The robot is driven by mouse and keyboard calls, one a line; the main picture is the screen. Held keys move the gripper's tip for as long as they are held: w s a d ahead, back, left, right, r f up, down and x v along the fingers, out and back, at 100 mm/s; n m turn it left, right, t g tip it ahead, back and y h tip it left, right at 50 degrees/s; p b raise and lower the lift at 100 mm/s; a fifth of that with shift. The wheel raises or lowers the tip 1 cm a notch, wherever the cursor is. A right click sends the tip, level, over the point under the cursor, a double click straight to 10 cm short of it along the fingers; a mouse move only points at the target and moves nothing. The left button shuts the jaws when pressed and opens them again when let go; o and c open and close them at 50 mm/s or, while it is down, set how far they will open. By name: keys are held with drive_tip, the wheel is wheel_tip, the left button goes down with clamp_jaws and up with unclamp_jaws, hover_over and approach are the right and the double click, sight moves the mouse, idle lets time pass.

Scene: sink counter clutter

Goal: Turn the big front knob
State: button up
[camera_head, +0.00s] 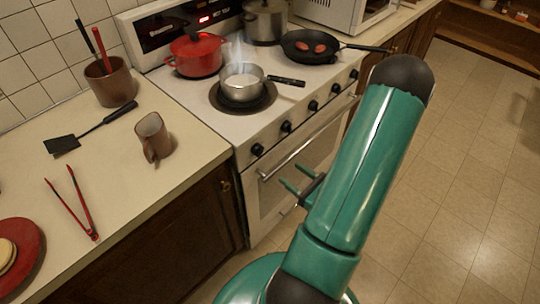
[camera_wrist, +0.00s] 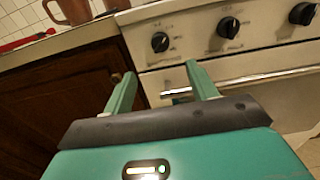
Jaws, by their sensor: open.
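The white stove (camera_head: 220,120) has a row of several black knobs along its front panel. The leftmost knob (camera_head: 257,149) is nearest the counter; it also shows in the wrist view (camera_wrist: 160,42), just beyond my fingertips. A second knob (camera_wrist: 228,27) and a third knob (camera_wrist: 302,13) lie to its right. The knobs look alike in size, so I cannot tell which is the big one. My gripper (camera_head: 289,173) is open and empty in front of the oven door. In the wrist view my gripper (camera_wrist: 162,70) has its fingers apart, below the leftmost knob and not touching it.
The oven handle (camera_head: 310,140) runs below the knobs, close to my fingers. A steaming pot (camera_head: 241,86), a red pot (camera_head: 196,56) and a frying pan (camera_head: 300,46) stand on the stove. The floor at right is clear.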

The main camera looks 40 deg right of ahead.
sight(262, 152)
drive_tip(key=w, duration=1.3)
drive_tip(key=shift+w+a, duration=0.15)
drive_tip(key=shift+w, duration=0.1)
drive_tip(key=c, duration=1)
